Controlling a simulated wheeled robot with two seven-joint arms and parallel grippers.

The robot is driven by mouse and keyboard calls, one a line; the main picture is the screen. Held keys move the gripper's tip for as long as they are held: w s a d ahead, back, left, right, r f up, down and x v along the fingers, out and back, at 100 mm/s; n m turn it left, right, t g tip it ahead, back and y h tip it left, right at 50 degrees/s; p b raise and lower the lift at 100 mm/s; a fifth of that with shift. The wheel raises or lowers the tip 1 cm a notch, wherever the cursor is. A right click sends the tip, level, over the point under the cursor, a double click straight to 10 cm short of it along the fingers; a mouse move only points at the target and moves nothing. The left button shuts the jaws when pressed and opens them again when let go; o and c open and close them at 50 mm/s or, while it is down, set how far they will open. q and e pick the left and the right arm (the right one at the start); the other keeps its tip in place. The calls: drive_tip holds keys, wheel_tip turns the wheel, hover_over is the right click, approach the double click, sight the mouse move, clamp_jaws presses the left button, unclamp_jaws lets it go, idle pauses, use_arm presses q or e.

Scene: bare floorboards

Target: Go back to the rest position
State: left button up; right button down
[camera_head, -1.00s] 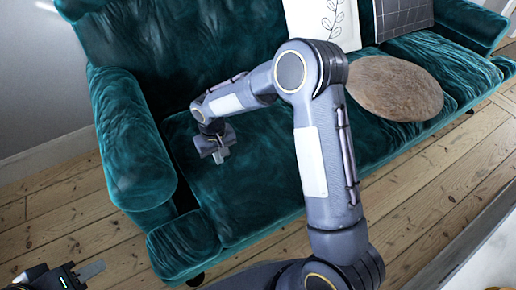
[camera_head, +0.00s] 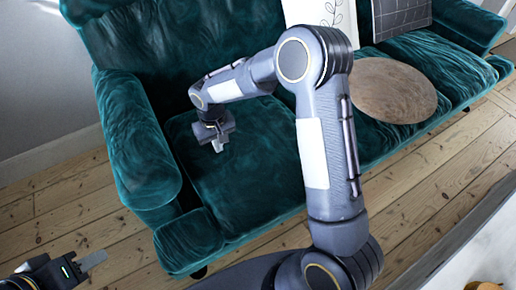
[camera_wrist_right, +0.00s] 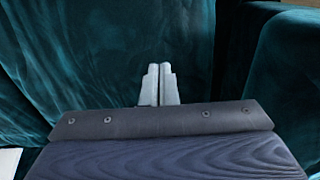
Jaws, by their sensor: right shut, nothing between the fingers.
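My right gripper (camera_head: 217,144) hangs over the seat of a teal velvet sofa (camera_head: 250,165), at the end of my bent right arm. In the right wrist view its two fingers (camera_wrist_right: 159,88) are together with nothing between them, in front of teal fabric. My left gripper (camera_head: 92,261) shows at the lower left corner of the head view, above the floorboards. Only part of it shows, and I cannot tell whether its fingers are apart.
A round brown cushion (camera_head: 394,90) lies on the sofa seat, right of my arm. A white cushion with a leaf drawing (camera_head: 335,14) and a dark checked cushion (camera_head: 402,16) lean on the backrest. The sofa's left armrest (camera_head: 140,140) stands near my right gripper. Bare floorboards (camera_head: 70,215) lie in front.

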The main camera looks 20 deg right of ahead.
drive_tip(key=shift+f, duration=0.1)
drive_tip(key=s+d+r+m+t+y, duration=0.1)
drive_tip(key=s+d+r, duration=0.3)
drive_tip(key=s+r, duration=0.25)
drive_tip(key=s+d+r+m+t+y, duration=0.1)
drive_tip(key=s+d+r, duration=0.45)
drive_tip(key=r, duration=0.25)
drive_tip(key=s+a+r+t+y, duration=0.15)
drive_tip(key=s+t, duration=0.25)
drive_tip(key=s, duration=1.2)
wheel_tip(320, 180, up, 26)
drive_tip(key=p, duration=2.6)
drive_tip(key=shift+w+d+m, duration=0.15)
drive_tip(key=shift+d+m, duration=0.05)
drive_tip(key=shift+m, duration=0.1)
